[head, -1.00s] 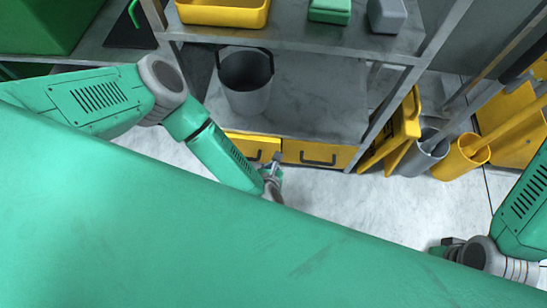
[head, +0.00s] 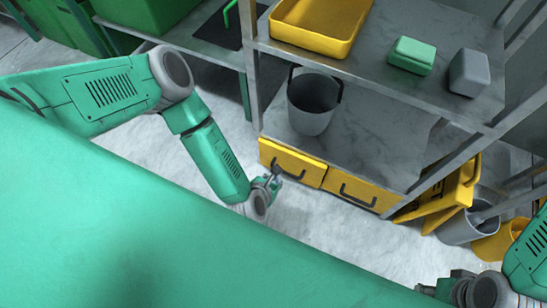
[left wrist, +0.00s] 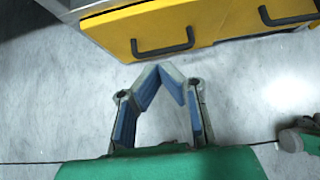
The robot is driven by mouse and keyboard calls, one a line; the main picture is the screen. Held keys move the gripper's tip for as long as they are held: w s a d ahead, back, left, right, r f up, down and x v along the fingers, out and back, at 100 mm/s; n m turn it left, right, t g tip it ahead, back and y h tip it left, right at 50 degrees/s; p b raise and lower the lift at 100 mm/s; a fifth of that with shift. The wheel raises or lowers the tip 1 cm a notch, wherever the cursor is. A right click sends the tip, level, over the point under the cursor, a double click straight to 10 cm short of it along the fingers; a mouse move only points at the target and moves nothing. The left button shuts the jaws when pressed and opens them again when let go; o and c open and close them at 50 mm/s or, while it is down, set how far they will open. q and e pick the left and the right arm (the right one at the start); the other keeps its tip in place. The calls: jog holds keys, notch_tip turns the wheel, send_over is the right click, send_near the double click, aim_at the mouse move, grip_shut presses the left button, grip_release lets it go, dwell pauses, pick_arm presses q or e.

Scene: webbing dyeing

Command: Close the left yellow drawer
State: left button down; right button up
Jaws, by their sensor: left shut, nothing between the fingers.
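The left yellow drawer (head: 287,158) is under the shelf unit's lower board. Its front stands slightly forward of the right yellow drawer (head: 352,180), so it looks a little open. Both have dark handles. In the left wrist view the left drawer (left wrist: 120,30) is at the top, with its handle (left wrist: 162,44) facing me. My left gripper (head: 274,178) is in front of the left drawer. In the left wrist view its fingertips (left wrist: 166,70) meet with nothing between them, below the handle and apart from it. My right gripper (head: 432,290) is at the bottom right; its fingers are unclear.
A grey bucket (head: 313,103) stands on the lower board. A yellow tray (head: 345,43), a green box (head: 411,55) and a grey block (head: 469,72) are on the upper shelf. A yellow folded sign (head: 445,197) and buckets stand at right. The floor before the drawers is clear.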

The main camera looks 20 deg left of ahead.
aim_at(291, 157)
pick_arm(q)
jog(key=b+x, duration=0.2)
jog(key=x, duration=0.2)
jog(key=r+b+x, duration=0.1)
jog(key=x, duration=0.2)
jog(key=w+b+x, duration=0.1)
jog(key=b+x, duration=0.1)
jog(key=x, duration=0.2)
jog(key=shift+w+f+b, duration=0.1)
jog(key=shift+w+b, duration=0.25)
jog(key=shift+w, duration=0.7)
jog(key=shift+a, duration=0.1)
